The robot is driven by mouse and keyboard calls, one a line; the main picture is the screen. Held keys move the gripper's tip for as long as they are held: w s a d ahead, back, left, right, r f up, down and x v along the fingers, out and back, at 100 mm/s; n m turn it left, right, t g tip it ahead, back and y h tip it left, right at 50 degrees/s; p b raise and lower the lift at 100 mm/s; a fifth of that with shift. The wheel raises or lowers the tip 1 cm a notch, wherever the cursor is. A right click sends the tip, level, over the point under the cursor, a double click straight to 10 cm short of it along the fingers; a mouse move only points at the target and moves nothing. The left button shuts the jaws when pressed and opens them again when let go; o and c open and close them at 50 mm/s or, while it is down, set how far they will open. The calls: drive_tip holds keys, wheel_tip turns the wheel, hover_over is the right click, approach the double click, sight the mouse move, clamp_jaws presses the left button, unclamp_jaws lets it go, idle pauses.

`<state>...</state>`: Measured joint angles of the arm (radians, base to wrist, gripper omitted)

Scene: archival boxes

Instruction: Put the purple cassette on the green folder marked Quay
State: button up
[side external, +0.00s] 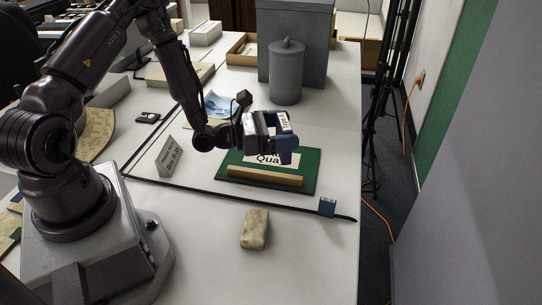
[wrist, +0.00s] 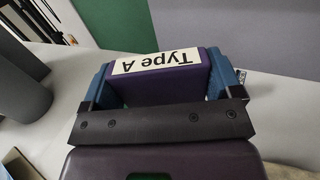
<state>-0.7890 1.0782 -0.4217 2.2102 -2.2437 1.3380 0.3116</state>
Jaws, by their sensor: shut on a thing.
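My gripper (side external: 272,140) is shut on the purple cassette (side external: 285,158), over the back part of the green folder (side external: 307,178). In the wrist view the cassette (wrist: 155,92) sits between my two blue fingers, with a white "Type A" label on its edge. The folder lies flat on the table, with a wooden bar (side external: 265,176) along its front. Its white label (side external: 262,158) reads "Qua", the rest hidden behind the cassette and fingers. The cassette appears held above the folder; whether it touches cannot be told.
A grey lidded canister (side external: 287,75) and a large grey box (side external: 312,40) stand behind the folder. A small sign (side external: 169,157) stands left. The front table is otherwise mostly clear.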

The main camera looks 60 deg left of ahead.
drive_tip(key=a, duration=0.7)
hover_over(270, 162)
drive_tip(key=shift+h, duration=0.3)
drive_tip(key=shift+f, duration=3.8)
drive_tip(key=shift+f, duration=0.1)
